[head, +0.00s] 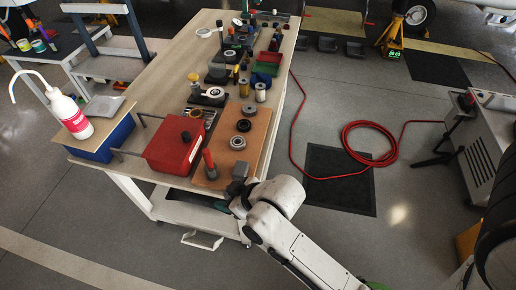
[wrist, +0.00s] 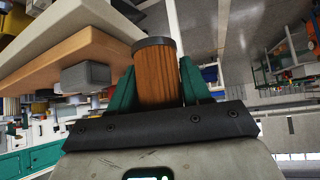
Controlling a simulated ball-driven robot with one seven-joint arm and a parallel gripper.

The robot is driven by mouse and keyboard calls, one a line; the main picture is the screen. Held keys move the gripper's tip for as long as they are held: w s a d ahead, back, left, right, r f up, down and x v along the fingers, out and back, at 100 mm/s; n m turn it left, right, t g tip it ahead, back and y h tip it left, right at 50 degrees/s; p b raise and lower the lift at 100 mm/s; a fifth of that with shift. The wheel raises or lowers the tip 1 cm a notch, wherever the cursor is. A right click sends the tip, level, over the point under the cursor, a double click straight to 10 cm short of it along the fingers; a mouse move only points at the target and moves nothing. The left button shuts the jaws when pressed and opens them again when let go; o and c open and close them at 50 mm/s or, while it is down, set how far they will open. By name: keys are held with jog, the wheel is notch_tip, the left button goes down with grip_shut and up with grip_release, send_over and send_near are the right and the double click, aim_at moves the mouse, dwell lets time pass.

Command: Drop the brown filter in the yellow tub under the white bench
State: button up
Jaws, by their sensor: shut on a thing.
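My gripper (wrist: 157,70) has green fingers, shut on the ribbed brown filter (wrist: 158,84), which has a dark end cap. In the head view my gripper (head: 237,203) is low beside the near right corner of the white bench (head: 140,192); the filter is hidden there behind my arm. The bench has a wooden top, white legs and a lower shelf. In the wrist view, the bench edge and a brown board are to the left of the filter. I cannot make out the yellow tub under the bench in either view.
A grey block (head: 240,170) sits on the brown board's near corner, close to my gripper; a red cylinder (head: 209,163) and red box (head: 173,145) are nearby. A red hose (head: 368,140) lies coiled on the floor by a dark mat (head: 338,182). A tyre (head: 497,235) stands right.

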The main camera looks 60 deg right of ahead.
jog(key=w+a+f, duration=0.4)
jog(key=a+f, duration=0.1)
jog(key=a, duration=0.1)
jog(key=shift+w+f+m+h, duration=0.2)
jog(key=shift+m+h, duration=0.1)
jog(key=shift+m, duration=0.1)
jog(key=shift+r, duration=0.1)
